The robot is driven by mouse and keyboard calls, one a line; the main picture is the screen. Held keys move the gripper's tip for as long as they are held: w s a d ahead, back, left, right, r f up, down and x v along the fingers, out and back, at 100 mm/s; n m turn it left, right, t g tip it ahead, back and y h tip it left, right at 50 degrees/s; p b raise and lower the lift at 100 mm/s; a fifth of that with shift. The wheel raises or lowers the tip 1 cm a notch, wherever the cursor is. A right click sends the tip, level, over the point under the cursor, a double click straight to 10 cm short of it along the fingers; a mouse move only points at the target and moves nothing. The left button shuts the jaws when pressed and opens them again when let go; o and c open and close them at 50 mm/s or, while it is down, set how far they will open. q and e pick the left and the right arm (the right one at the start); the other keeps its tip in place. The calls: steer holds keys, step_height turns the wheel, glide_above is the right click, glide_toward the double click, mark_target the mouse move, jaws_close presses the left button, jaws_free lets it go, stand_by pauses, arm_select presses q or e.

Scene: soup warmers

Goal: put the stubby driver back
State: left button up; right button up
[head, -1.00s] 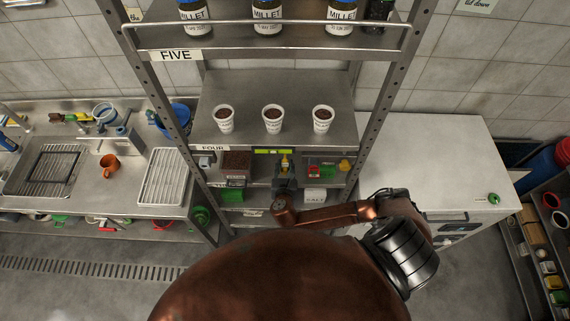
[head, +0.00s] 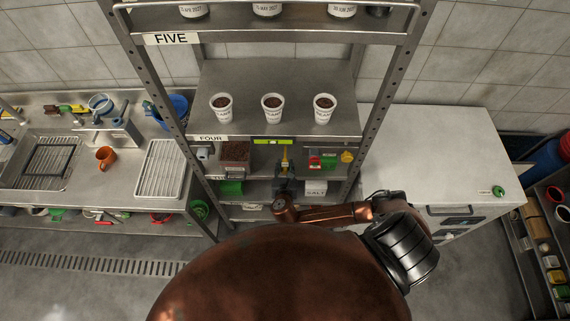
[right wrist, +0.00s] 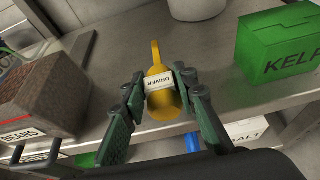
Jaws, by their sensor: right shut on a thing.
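The stubby driver (right wrist: 163,98) is yellow with a white label reading DRIVER. In the right wrist view my right gripper (right wrist: 160,82) is shut on it, a finger on each side. It is at the front edge of the shelf (right wrist: 145,50), between a brown box and the green KELP box. I cannot tell whether it touches the shelf. In the head view the driver (head: 284,160) is a small yellow shape above my right gripper (head: 284,183), at the shelf below the FOUR label. My left gripper does not show.
The brown box (right wrist: 55,85) stands left of the driver and the KELP box (right wrist: 282,48) right. A pale round container (right wrist: 197,8) stands behind. Three cups (head: 273,107) stand on the shelf above. A SALT box (head: 316,188) is below. Bare shelf shows behind the driver.

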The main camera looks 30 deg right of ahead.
steer(key=shift+f+b, duration=0.65)
steer(key=shift+f, duration=0.8)
steer(key=shift+f, duration=0.25)
steer(key=o, duration=1.2)
steer(key=shift+o, duration=0.2)
steer(key=shift+s, duration=0.1)
steer(key=v, duration=1.2)
